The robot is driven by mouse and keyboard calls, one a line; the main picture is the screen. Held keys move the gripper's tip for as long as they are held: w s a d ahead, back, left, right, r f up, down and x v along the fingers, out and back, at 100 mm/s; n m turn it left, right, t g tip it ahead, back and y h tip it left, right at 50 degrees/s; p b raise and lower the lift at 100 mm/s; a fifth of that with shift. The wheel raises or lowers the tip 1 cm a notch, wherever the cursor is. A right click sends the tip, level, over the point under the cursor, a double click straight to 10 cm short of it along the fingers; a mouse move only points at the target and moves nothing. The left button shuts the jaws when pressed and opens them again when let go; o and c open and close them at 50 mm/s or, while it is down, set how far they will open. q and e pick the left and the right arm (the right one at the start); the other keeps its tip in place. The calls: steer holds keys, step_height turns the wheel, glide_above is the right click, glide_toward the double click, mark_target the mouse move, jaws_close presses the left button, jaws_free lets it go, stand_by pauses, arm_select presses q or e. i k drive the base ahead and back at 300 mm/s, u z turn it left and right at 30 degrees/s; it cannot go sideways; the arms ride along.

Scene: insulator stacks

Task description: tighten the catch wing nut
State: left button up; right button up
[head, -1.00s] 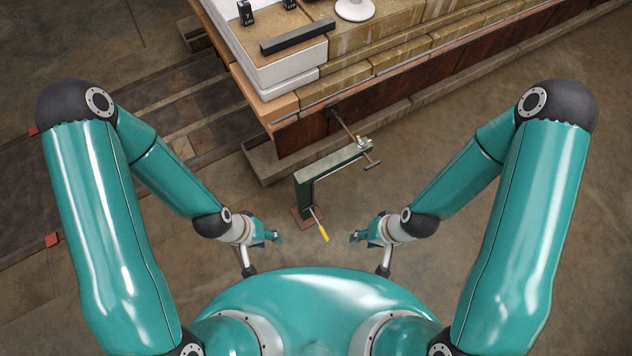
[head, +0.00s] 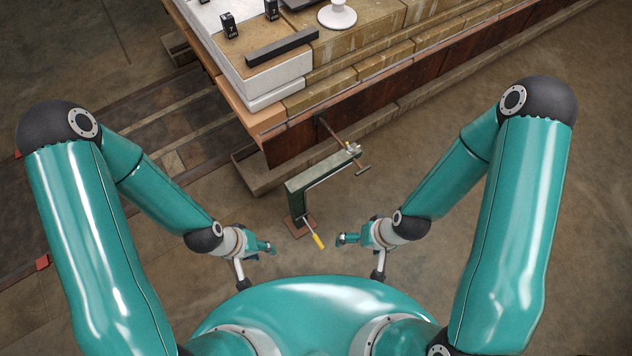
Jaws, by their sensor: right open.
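A green bracket (head: 315,178) stands on a small brown foot plate in front of the workbench. A rod with a cross handle (head: 360,163) runs across its upper end, with a small pale metal fitting (head: 353,149) there. This fitting may be the wing nut, but it is too small to tell. A yellow-handled lever (head: 317,241) juts from the bracket's lower part. My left gripper (head: 271,248) is low, left of the lever and apart from it; its jaw state is unclear. My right gripper (head: 341,239) is open and empty, just right of the lever.
Rail-like strips (head: 150,150) lie at left. The floor at right is clear.

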mark_target(350, 150)
steer(key=z, duration=1.2)
steer(key=i, duration=0.15)
steer(key=u, duration=3.15)
steer(key=k, duration=1.3)
steer(key=z, duration=0.35)
steer(key=i, duration=0.85)
steer(key=z, duration=0.75)
steer(key=i, duration=0.4)
steer(key=z, duration=0.1)
